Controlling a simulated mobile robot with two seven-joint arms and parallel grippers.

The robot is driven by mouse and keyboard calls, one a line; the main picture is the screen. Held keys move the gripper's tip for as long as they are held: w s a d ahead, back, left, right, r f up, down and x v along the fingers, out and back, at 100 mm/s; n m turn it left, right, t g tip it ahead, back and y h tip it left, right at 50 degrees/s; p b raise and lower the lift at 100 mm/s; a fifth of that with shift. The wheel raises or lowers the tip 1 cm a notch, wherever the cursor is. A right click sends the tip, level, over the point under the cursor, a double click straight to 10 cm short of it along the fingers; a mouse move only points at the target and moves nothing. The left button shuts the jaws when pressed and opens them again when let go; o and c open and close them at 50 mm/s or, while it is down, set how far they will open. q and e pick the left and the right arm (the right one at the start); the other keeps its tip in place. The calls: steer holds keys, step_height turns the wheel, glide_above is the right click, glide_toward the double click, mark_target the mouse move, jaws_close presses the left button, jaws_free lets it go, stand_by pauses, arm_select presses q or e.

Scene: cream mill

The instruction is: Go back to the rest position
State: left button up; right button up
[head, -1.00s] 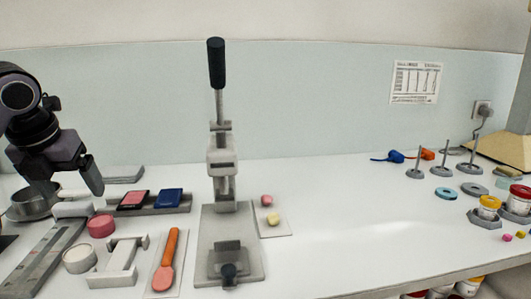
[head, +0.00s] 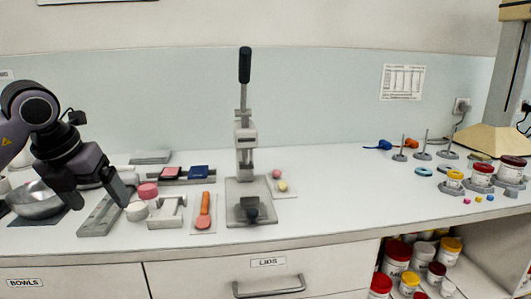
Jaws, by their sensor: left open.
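My left gripper (head: 98,200) is at the left of the head view, above the left part of the white counter (head: 340,195). Its jaws are open and empty. It hangs between a steel bowl (head: 38,201) and a white round pot (head: 137,211), partly in front of a grey rail (head: 102,217). I cannot tell how high it is above the counter. My right gripper is not in view.
A lever press (head: 246,140) stands mid-counter. An orange-handled tool (head: 204,212) and a grey holder (head: 167,213) lie left of it. Pots (head: 482,175) and post stands (head: 422,150) are at the right. The counter between is clear. Below are a drawer (head: 262,282) and a shelf of jars (head: 397,258).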

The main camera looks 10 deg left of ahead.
arm_select(q)
steer(key=w+d+f+m+g+h, duration=0.15)
steer(key=d+f+h, duration=0.3)
steer(key=d, duration=0.45)
steer(key=s+d+f+n+t+h+p, duration=0.1)
steer(key=s+d+n+t+h+p, duration=0.25)
steer(key=d+h, duration=1.3)
steer(key=s+a+f+n+t+y+p, duration=0.1)
steer(key=a+f+n+t+y+p, duration=0.15)
steer(key=f+n+t+y, duration=0.6)
steer(key=s+a+f+n+t+y+p, duration=0.1)
steer(key=s+a+f+n+t+y, duration=0.3)
steer(key=n, duration=1)
steer(key=s+f+n+g+y, duration=0.3)
steer(key=s+f+g, duration=0.1)
steer(key=f, duration=0.3)
steer(key=s+a+f+n+g+y+p, duration=0.1)
steer(key=s+f+n+g+y, duration=0.2)
steer(key=s+f, duration=0.3)
step_height(320, 180, down, 2)
steer(key=shift+s+a+f+n+g, duration=0.2)
steer(key=shift+s+a+n+g, duration=0.1)
steer(key=shift+n+g, duration=0.25)
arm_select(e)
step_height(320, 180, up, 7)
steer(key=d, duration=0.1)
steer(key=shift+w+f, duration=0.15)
arm_select(q)
steer(key=shift+y, duration=0.25)
